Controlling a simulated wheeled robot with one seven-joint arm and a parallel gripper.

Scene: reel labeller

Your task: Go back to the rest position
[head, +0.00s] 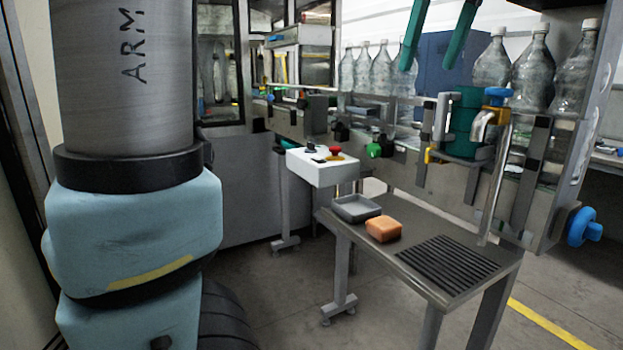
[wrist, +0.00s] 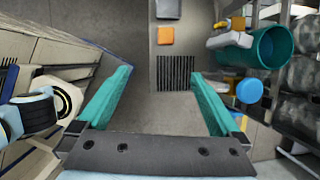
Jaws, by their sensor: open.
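My gripper (head: 427,68) shows at the top of the head view as two green fingers hanging down, spread apart with nothing between them. In the wrist view the open gripper (wrist: 161,74) points toward the small metal table (wrist: 135,60), well above it. The fingers touch nothing. An orange block (head: 384,229) and a shallow grey tray (head: 356,208) lie on that table next to a black ribbed patch (head: 447,263). The block also shows in the wrist view (wrist: 166,35).
A conveyor with several clear bottles (head: 537,65) runs behind the table. A green cylinder (head: 467,125) and a blue knob (head: 583,228) stick out on its near side, at right. A white control box (head: 322,165) with a red button stands left of the table. Floor is clear in front.

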